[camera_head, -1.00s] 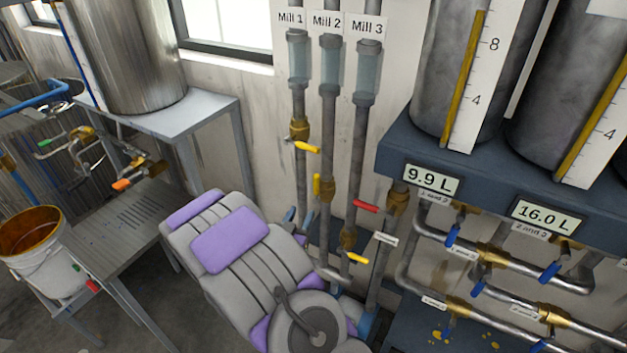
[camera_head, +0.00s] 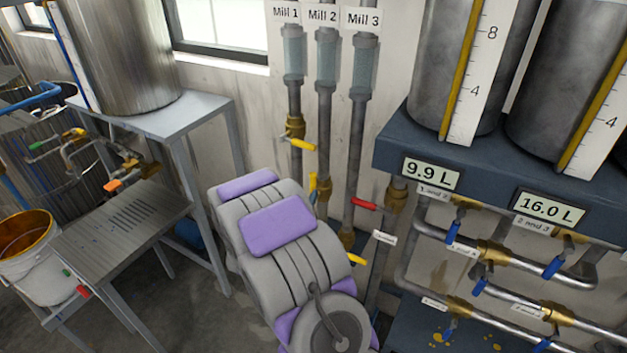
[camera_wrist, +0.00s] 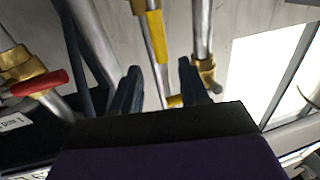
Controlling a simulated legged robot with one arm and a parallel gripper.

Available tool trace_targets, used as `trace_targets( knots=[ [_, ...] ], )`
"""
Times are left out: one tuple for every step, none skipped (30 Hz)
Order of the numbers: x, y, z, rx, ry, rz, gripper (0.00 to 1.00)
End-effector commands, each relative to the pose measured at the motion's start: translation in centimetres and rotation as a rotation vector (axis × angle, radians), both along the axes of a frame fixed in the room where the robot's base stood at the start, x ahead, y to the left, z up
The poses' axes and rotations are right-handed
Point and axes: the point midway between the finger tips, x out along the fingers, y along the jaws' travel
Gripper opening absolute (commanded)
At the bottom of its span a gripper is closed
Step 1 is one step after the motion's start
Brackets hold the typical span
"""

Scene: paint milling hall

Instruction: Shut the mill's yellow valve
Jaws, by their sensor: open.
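Three pipes labelled Mill 1, Mill 2 and Mill 3 run down the wall, each with a yellow valve handle. The Mill 1 handle (camera_head: 303,143) sticks out across its pipe. The Mill 2 handle (camera_head: 313,185) lies along its pipe; it also shows in the wrist view (camera_wrist: 156,38). The Mill 3 handle (camera_head: 356,259) sticks out to the right, low down. In the wrist view, which looks upside down, my gripper (camera_wrist: 160,82) is open, fingers spread toward the pipes. Another yellow handle, seemingly Mill 1's, shows beyond the fingers; contact cannot be told. My arm hides the gripper in the head view.
A red handle (camera_head: 365,204) sits right of Mill 3's pipe and shows left in the wrist view (camera_wrist: 40,83). Blue-handled valves (camera_head: 453,232) and pipes crowd the right, under a dark tank shelf (camera_head: 386,150). A metal table (camera_head: 130,218) and bucket (camera_head: 48,268) stand left.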

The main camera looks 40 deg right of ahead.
Motion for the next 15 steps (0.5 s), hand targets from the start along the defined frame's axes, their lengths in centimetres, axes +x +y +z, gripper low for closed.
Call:
trace_targets(
  knots=[
    [0.5, -0.9, -0.1, -0.002, -0.002, -0.003, 0.45],
    [0.7, -1.4, -0.1, 0.0, 0.0, -0.004, 0.45],
    [1.1, -2.0, -0.2, 0.001, 0.001, -0.005, 0.45],
    [1.4, -2.5, -0.2, -0.001, 0.001, -0.004, 0.45],
    [1.7, -3.0, -0.1, -0.002, -0.001, -0.003, 0.45],
    [2.2, -3.7, -0.1, 0.0, -0.001, -0.004, 0.45],
    [2.4, -4.1, -0.2, 0.001, 0.0, -0.004, 0.45],
    [2.7, -4.5, -0.3, 0.003, 0.002, -0.003, 0.45],
    [3.0, -5.0, -0.3, 0.001, 0.003, -0.003, 0.45],
    [3.2, -5.3, -0.3, 0.001, 0.003, -0.002, 0.45],
    [3.4, -5.7, -0.3, 0.001, 0.002, -0.003, 0.45],
    [3.7, -6.1, -0.3, 0.001, 0.0, -0.004, 0.45],
    [3.9, -6.3, -0.2, 0.001, 0.0, -0.003, 0.45],
    [4.1, -6.6, -0.2, 0.002, 0.0, -0.003, 0.45],
    [4.3, -6.8, -0.2, 0.003, 0.001, -0.003, 0.45]
  ],
)
